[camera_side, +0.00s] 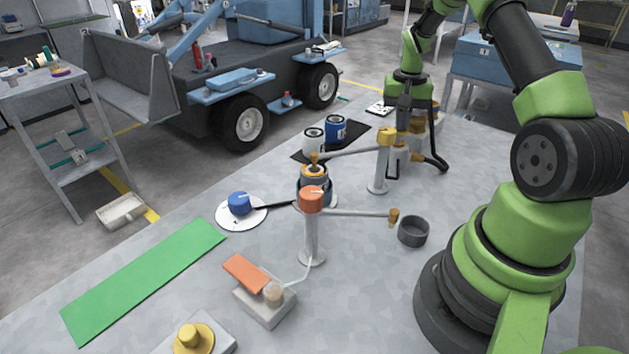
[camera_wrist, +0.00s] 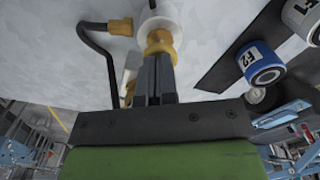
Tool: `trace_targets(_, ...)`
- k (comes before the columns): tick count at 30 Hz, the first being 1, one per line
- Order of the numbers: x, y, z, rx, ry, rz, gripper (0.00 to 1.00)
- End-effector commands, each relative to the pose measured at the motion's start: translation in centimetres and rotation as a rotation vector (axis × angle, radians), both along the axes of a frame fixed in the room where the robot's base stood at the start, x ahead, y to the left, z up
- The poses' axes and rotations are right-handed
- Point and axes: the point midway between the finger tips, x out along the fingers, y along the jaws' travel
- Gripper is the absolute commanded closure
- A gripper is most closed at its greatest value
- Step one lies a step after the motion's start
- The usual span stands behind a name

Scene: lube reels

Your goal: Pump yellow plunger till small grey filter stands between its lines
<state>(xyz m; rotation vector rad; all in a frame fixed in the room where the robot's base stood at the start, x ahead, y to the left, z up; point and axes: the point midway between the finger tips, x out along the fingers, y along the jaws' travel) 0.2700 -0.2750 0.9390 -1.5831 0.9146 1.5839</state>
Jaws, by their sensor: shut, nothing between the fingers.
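The yellow plunger (camera_side: 192,336) is a rounded knob on a grey block at the front edge of the side view, partly cut off. A small grey open cup (camera_side: 413,231), which may be the small grey filter, stands right of the orange-headed post; I make out no lines on it. My gripper (camera_side: 403,126) is shut and empty, pointing down beside the yellow head (camera_side: 387,137) of the rear post, far from the plunger. In the wrist view my fingers (camera_wrist: 154,62) overlap a yellow part (camera_wrist: 158,42); whether they touch it I cannot tell.
The orange-headed post (camera_side: 312,200) hides part of the containers behind it. An orange pedal (camera_side: 245,272), a blue knob (camera_side: 239,203) on a white disc and a green mat (camera_side: 145,280) lie leftward. White and blue cans (camera_side: 336,129) stand on a black mat. A black hose (camera_wrist: 95,47) curves nearby.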

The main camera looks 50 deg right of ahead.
Motion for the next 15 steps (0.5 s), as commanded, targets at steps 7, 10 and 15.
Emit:
trace_targets(7, 0.0, 0.0, 2.2, -0.002, -0.002, 0.0, 1.0)
trace_targets(10, 0.0, 0.0, 3.0, -0.002, -0.002, 0.0, 1.0)
trace_targets(15, 0.0, 0.0, 4.5, -0.002, -0.002, 0.001, 1.0)
